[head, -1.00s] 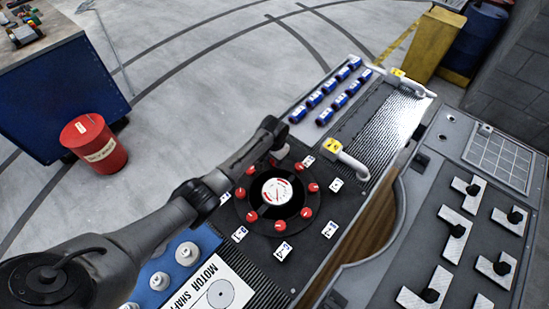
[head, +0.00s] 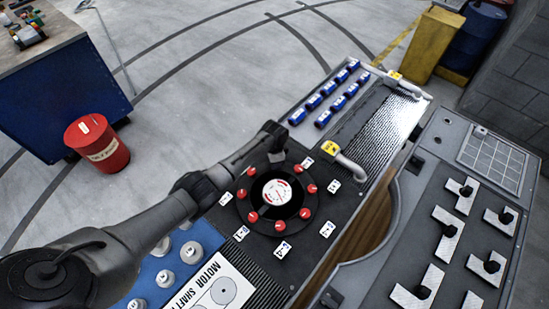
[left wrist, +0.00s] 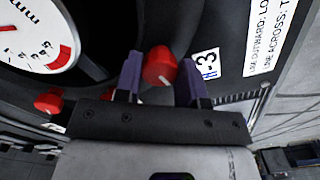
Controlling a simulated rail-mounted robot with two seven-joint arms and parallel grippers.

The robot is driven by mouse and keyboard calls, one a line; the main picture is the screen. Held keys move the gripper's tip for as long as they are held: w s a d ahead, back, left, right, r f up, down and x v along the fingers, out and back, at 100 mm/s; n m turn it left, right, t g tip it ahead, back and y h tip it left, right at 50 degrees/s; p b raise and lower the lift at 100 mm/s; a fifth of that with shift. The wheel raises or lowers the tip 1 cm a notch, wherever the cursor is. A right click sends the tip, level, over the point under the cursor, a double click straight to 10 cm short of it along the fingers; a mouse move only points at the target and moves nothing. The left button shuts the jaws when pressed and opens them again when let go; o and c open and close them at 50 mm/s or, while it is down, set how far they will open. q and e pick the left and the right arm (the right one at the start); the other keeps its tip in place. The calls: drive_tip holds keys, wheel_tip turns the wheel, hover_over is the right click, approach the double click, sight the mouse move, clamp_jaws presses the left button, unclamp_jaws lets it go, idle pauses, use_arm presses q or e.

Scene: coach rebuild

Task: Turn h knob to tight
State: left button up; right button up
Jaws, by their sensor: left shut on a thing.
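A round black dial plate carries a white gauge (head: 277,192) in its middle and a ring of red knobs, with white labels around it. My left gripper (head: 277,157) reaches down at the far edge of this ring. In the left wrist view, a red knob (left wrist: 160,66) with a pale pointer mark sits between the two purple fingers of my left gripper (left wrist: 162,80), which is shut on it. A label ending in "-3" (left wrist: 208,64) stands beside this knob. In the head view the arm hides the held knob. My right gripper is not in view.
A pipe handle with a yellow tag (head: 330,147) stands right of the dial. Blue cylinders (head: 327,98) lie behind it, and white round knobs (head: 190,252) are at the front left.

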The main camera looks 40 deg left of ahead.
use_arm(q)
drive_tip(key=m, duration=0.5)
drive_tip(key=shift+m+p, duration=0.3)
drive_tip(key=shift+p, duration=0.05)
drive_tip(key=m, duration=0.3)
drive_tip(key=shift+m, duration=1.3)
drive_tip(key=o, duration=0.9)
